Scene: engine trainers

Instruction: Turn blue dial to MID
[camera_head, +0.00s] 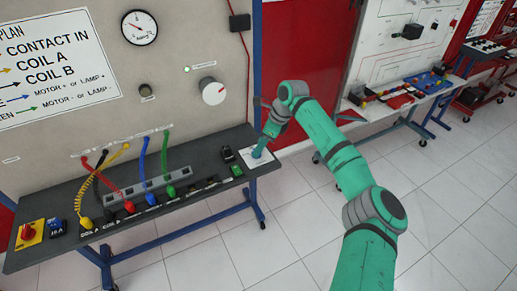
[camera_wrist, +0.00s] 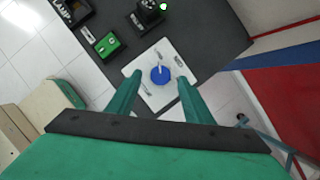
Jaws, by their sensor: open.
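The blue dial (camera_wrist: 160,75) sits on a white plate (camera_wrist: 150,92) on the dark bench top. A light pointer mark shows at the dial's upper edge, and small labels lie around it on the plate, too small to read. My gripper (camera_wrist: 155,80) is open, its two green fingers on either side of the dial in the wrist view, apart from it as far as I can see. In the head view my gripper (camera_head: 260,148) is over the white plate (camera_head: 258,158) at the bench's right end, and it mostly hides the dial.
A green block (camera_wrist: 107,44) and a black switch block (camera_wrist: 150,8) stand near the plate. Colored cables (camera_head: 165,150) rise from the bench further left. A red knob (camera_head: 28,232) sits at the far left. A panel with a white dial (camera_head: 213,91) stands behind the bench.

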